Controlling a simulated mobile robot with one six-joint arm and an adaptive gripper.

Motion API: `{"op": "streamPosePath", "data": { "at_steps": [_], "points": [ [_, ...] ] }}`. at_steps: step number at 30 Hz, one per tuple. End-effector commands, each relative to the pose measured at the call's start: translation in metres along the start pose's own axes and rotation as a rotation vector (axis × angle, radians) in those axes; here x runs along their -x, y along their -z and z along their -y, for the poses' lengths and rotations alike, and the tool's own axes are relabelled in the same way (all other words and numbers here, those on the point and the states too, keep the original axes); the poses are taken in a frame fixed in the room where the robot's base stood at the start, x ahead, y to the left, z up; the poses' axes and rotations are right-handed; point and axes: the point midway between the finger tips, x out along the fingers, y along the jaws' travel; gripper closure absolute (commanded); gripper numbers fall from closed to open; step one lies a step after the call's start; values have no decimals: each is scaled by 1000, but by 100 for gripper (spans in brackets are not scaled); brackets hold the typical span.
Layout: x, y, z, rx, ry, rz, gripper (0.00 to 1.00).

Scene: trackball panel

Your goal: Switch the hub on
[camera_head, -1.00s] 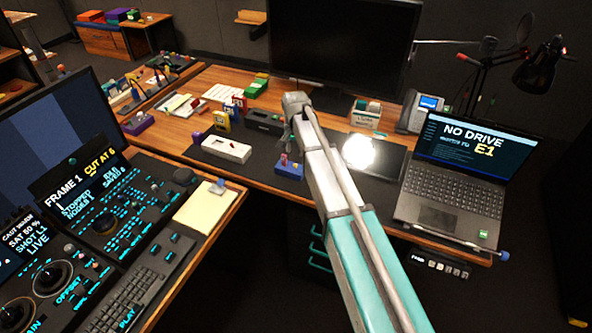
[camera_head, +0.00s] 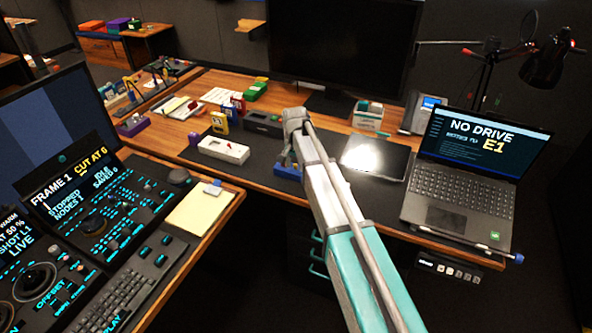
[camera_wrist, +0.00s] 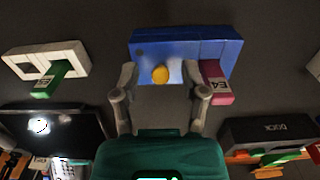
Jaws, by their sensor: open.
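A blue box (camera_wrist: 190,52) with a round yellow knob (camera_wrist: 160,74) and a magenta stick (camera_wrist: 216,83) marked E4 lies on the dark desk mat. It may be the hub; no label confirms this. In the head view the blue box (camera_head: 288,172) shows partly below my gripper (camera_head: 297,158). In the wrist view my gripper (camera_wrist: 158,95) is open, one finger on each side of the knob, with nothing held. I cannot tell whether it touches the box.
A white frame (camera_wrist: 70,58) with a green stick lies left in the wrist view. A black dock (camera_wrist: 268,130) stands lower right. In the head view are a white box (camera_head: 223,150), a tablet (camera_head: 375,158) and a laptop (camera_head: 455,190) reading "NO DRIVE" and "E1".

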Motion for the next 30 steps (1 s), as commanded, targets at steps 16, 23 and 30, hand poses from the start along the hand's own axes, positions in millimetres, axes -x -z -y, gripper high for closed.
{"op": "streamPosePath", "data": {
  "at_steps": [16, 23, 30],
  "points": [
    [-6, 0, 0, 0, 0, 0, 45],
    [-6, 0, 0, 1, 0, 0, 88],
    [-6, 1, -5, 0, 0, 0, 100]
  ]
}}
